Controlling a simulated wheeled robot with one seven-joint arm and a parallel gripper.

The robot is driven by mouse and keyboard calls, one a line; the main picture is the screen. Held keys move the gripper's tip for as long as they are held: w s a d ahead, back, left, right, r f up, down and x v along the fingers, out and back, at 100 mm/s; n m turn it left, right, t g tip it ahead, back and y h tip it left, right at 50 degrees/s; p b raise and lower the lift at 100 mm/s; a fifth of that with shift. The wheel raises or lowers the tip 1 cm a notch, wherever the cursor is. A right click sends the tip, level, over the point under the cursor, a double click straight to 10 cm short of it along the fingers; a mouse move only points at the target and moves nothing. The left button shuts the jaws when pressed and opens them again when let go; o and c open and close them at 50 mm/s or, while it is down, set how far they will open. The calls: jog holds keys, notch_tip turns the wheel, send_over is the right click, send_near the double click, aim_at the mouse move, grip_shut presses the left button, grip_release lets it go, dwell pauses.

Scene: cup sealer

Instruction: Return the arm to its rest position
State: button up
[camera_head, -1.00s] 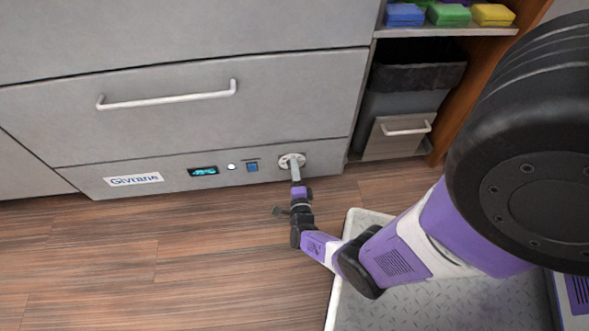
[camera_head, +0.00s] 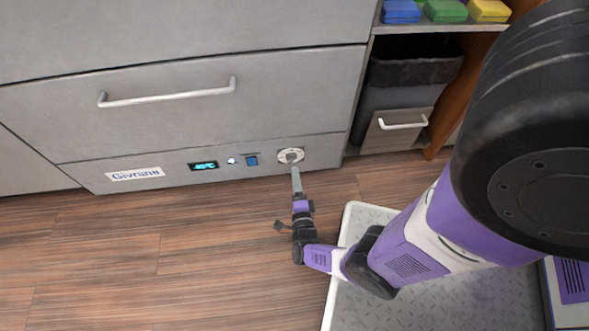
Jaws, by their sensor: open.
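My arm reaches out, bent, from the right of the view over the floor. Its purple and black wrist is low in front of the grey cabinet (camera_head: 190,130). My gripper (camera_head: 295,172) is the slim grey end of the arm. It is open and points at the round pale fitting (camera_head: 284,154) on the cabinet's lower panel. In this view its tip appears just below the fitting's middle; I cannot tell if it touches. I see nothing held, though the jaws are small here.
The panel has a lit display (camera_head: 203,166) and a blue switch (camera_head: 252,160). A drawer handle (camera_head: 165,97) sticks out above. A grey bin (camera_head: 400,100) stands in a niche at right, under a shelf with coloured blocks (camera_head: 445,10). The wooden floor (camera_head: 130,260) at left is clear.

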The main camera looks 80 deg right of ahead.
jog(key=shift+s+a, duration=0.2)
jog(key=shift+a, duration=0.2)
dwell(0.3)
jog(key=w+a+r+n+t+y, duration=0.2)
jog(key=w+r+n+t, duration=0.15)
jog(key=w+n, duration=0.35)
jog(key=w+a+r+n+t+y, duration=0.3)
jog(key=a+r+n+t+y, duration=0.2)
jog(key=a+r+n, duration=0.3)
jog(key=s+a+r+n+y+p, duration=0.1)
jog(key=s+a+r+n+y, duration=0.4)
jog(key=s+a+r+n, duration=0.6)
jog(key=s+a+r+n+y+p, duration=0.1)
jog(key=s+a+r+n+y, duration=0.55)
jog(key=r, duration=0.75)
notch_tip(320, 180, up, 38)
jog(key=a+m+h+p, duration=0.1)
jog(key=h+p, duration=0.1)
jog(key=p, duration=3.5)
jog(key=shift+s+g, duration=0.25)
jog(key=shift+g, duration=0.1)
